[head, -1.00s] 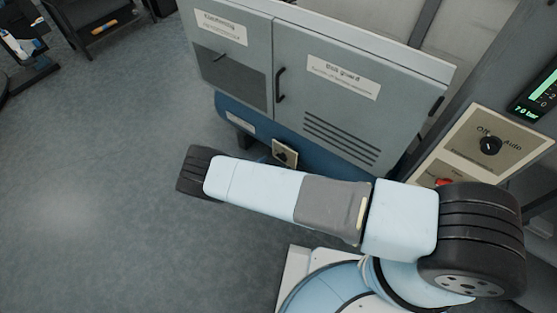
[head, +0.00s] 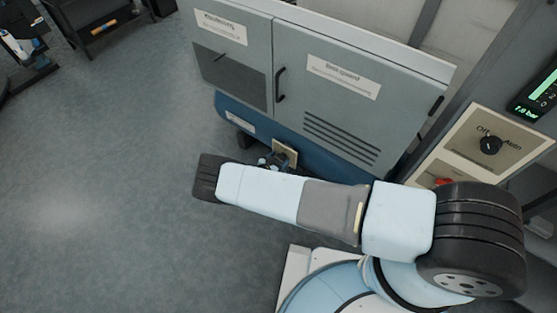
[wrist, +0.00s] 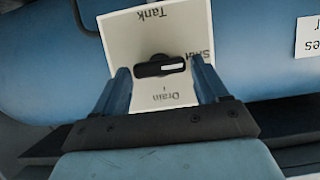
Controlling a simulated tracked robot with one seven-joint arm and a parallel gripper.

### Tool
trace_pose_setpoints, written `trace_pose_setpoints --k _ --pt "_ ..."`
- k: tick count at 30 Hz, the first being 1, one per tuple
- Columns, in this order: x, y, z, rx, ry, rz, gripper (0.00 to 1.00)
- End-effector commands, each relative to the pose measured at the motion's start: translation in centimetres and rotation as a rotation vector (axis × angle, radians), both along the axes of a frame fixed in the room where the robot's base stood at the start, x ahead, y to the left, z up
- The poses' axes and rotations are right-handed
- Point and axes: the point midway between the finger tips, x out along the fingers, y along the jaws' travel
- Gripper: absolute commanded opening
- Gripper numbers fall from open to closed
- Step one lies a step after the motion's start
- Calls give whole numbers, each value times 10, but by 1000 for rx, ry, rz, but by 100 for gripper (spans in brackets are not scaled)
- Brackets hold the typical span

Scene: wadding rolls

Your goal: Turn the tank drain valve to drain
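The tank drain valve is a black knob (wrist: 160,66) with a white mark, on a cream plate (wrist: 183,28) that reads Tank, Shut and Drain. In the wrist view the plate appears upside down and the knob's bar lies crosswise, its white mark toward the word Shut. My gripper (wrist: 161,82) is open, with one blue finger on each side of the knob; I cannot tell whether either touches it. In the head view the plate (head: 286,151) shows on the blue tank (head: 330,165), partly hidden by my gripper (head: 273,158) and forearm.
Grey cabinet doors (head: 345,112) stand above the tank. At right is a control panel with an Off/Auto knob (head: 490,145), a red button (head: 444,182) and a green-lit gauge (head: 540,95). Open floor (head: 100,190) lies at left.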

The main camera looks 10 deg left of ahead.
Motion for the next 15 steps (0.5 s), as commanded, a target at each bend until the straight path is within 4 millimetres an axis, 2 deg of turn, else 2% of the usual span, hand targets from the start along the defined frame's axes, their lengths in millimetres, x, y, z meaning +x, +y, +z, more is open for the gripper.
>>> trace_pose_setpoints --k 2,12,15 --pt "0 0 0 0 0 0 65" --pt "0 0 0 0 0 0 33" --pt "0 0 0 2 -1 0 33"
